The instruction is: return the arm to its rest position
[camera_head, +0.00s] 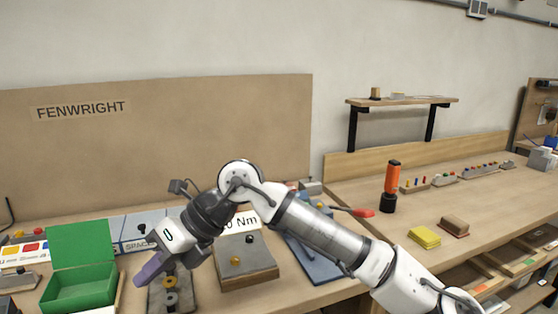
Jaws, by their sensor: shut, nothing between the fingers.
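My arm (325,235) reaches in from the lower right, bends at a raised joint near the middle and slopes down to the left. My gripper (146,272) is at its end, low over the left workbench, between the open green box and a small dark board with ring-shaped parts (170,290). The gripper shows as a purple-grey shape with its fingers together, and nothing shows between them. I cannot tell whether it touches the board.
An open green box (82,288) stands left of the gripper. A wooden block with knobs (246,262) stands right of it, close under the arm. An orange-handled tool (392,180), a yellow sponge-like block (425,237) and a brown block (454,226) are on the right bench.

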